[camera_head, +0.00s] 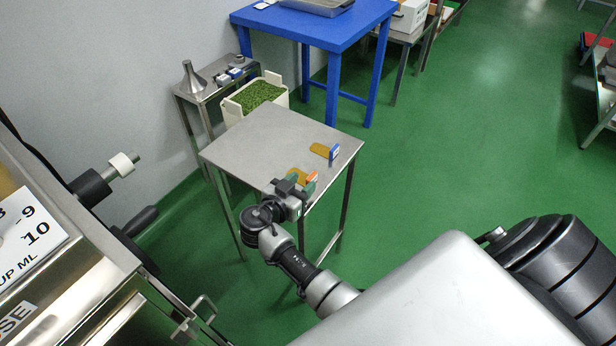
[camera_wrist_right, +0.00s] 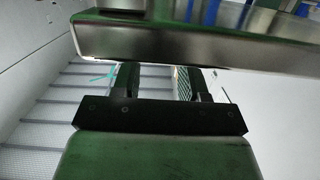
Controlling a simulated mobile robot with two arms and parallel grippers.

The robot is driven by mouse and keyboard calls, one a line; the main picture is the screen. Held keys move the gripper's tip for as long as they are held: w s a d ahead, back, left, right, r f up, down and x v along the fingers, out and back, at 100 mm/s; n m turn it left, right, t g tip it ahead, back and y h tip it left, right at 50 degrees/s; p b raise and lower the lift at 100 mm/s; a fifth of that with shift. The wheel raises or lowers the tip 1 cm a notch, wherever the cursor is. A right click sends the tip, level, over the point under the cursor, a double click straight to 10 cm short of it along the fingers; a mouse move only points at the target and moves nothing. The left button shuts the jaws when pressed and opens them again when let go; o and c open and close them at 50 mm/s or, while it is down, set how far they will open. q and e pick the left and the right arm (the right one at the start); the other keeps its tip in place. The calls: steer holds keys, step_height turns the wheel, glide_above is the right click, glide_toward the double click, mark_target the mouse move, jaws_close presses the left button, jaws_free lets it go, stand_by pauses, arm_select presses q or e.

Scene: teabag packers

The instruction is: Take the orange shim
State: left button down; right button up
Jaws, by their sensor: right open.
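The orange shim (camera_head: 312,178) sits at the near right edge of the steel table (camera_head: 262,140), with a brownish flat part on the tabletop and an orange upright end. My right gripper (camera_head: 297,188) is open right beside it at that edge and partly covers it. I cannot tell whether the shim is between the fingers. In the right wrist view, the open fingers (camera_wrist_right: 155,80) are just below a steel table edge (camera_wrist_right: 200,45), and the orange shim cannot be made out there. My left gripper is not in view.
A similar shim with a blue end (camera_head: 334,152) lies farther back on the same table. A bin of green leaves (camera_head: 256,95), a small steel stand (camera_head: 205,84) and a blue table (camera_head: 320,25) stand behind. A machine (camera_head: 60,250) fills the left. Green floor is open at right.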

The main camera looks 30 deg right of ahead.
mark_target(312, 176)
steer(key=x, duration=0.4)
steer(key=shift+d+f+p, duration=0.1)
steer(key=shift+p, duration=0.2)
jaws_close()
